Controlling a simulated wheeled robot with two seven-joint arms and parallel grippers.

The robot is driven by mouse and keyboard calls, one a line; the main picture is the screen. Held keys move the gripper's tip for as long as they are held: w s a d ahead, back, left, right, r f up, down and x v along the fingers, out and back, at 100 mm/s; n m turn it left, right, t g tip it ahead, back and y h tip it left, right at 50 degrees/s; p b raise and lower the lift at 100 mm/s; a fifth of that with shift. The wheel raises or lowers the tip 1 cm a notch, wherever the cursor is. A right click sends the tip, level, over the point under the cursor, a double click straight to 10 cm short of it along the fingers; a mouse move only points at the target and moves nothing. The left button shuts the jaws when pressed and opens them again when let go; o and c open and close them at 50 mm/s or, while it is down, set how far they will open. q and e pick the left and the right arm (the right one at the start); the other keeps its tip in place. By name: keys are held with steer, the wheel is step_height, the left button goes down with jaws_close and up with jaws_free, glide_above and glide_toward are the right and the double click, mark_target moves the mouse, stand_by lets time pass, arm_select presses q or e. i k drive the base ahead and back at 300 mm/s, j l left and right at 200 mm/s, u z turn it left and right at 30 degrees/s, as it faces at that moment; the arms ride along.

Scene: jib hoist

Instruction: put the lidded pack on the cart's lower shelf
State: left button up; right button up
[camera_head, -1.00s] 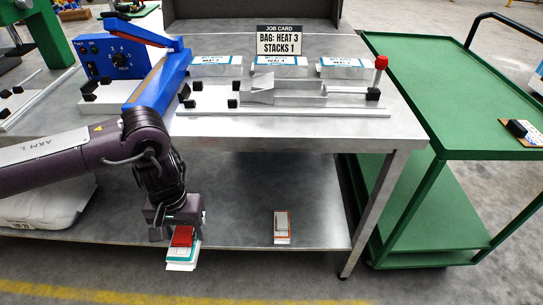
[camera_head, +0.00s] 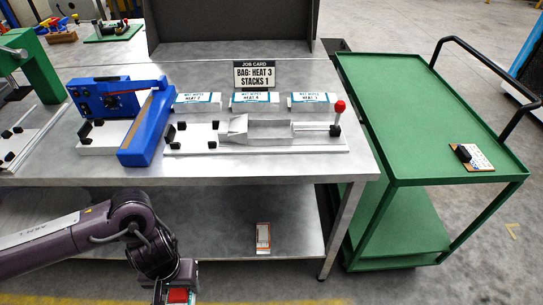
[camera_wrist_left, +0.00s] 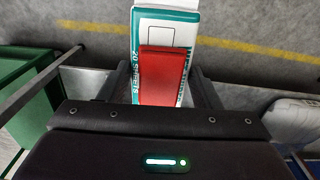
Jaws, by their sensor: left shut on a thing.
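The lidded pack (camera_wrist_left: 165,75) is white and teal with a red lid and "20 SHEETS" on its side. My left gripper (camera_head: 178,291) is shut on it; in the left wrist view the fingers press its two sides. In the head view only its red top (camera_head: 178,295) and a little white show at the bottom edge; the rest is cut off. The pack is in front of the bench. The green cart (camera_head: 440,130) stands right of the bench, and its lower shelf (camera_head: 405,228) looks empty where visible. My right gripper is not in view.
A white and orange pack (camera_head: 263,238) stands on the bench's lower shelf (camera_head: 220,225). The bench top (camera_head: 300,172) holds a blue sealer (camera_head: 150,120), a metal jig and several white packs. A clipboard (camera_head: 472,157) lies on the cart's top.

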mark_target(412, 226)
steer(key=l, duration=0.9)
steer(key=k+l, duration=0.1)
steer(key=l, duration=1.65)
